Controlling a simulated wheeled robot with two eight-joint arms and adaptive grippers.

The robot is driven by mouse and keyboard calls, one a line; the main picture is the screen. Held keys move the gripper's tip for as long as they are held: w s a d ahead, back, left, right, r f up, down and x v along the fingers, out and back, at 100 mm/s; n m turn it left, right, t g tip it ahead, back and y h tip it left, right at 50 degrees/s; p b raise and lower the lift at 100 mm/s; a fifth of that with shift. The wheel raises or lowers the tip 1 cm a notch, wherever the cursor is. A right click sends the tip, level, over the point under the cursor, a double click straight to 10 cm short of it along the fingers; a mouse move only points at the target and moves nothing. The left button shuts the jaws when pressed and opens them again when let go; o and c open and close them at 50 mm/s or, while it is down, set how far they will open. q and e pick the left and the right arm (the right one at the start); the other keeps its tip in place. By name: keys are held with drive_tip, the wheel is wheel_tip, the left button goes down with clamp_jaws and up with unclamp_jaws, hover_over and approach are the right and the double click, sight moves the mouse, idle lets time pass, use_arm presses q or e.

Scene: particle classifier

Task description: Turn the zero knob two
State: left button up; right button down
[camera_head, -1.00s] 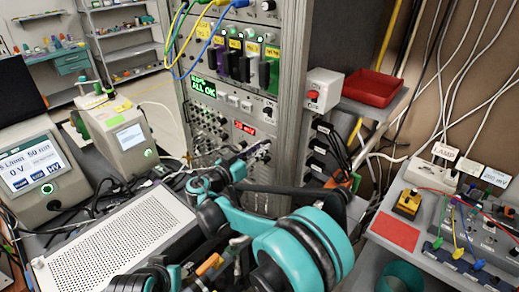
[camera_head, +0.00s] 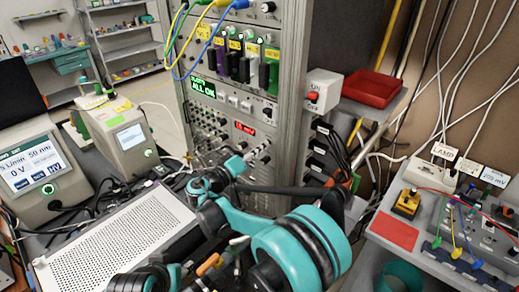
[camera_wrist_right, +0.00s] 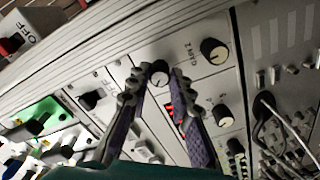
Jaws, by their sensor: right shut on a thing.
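In the right wrist view, the two dark, ridged fingers of my right gripper (camera_wrist_right: 158,82) reach up to the grey instrument panel. Their tips are on either side of a small dark round knob (camera_wrist_right: 158,73), closed on it. A second dark knob (camera_wrist_right: 214,51) stands apart to the right. In the head view, my right gripper (camera_head: 236,154) is at the lower modules of the rack (camera_head: 283,90), and the arm hides part of the panel. My left gripper is not in view.
A red-digit display (camera_head: 245,128) sits above the gripper, and a green display reads ALL OK (camera_head: 203,88). Coloured cables (camera_head: 175,45) hang over the rack's upper modules. A perforated metal box (camera_head: 110,240) stands at lower left. A red tray (camera_head: 371,88) is right of the rack.

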drive_tip(key=n, duration=1.1)
idle(0.5)
drive_tip(key=c, duration=1.3)
unclamp_jaws()
drive_tip(key=shift+c, duration=0.2)
drive_tip(key=v, duration=0.7)
drive_tip(key=shift+s+a, duration=0.2)
drive_tip(key=shift+s, duration=0.05)
drive_tip(key=shift+d, duration=0.1)
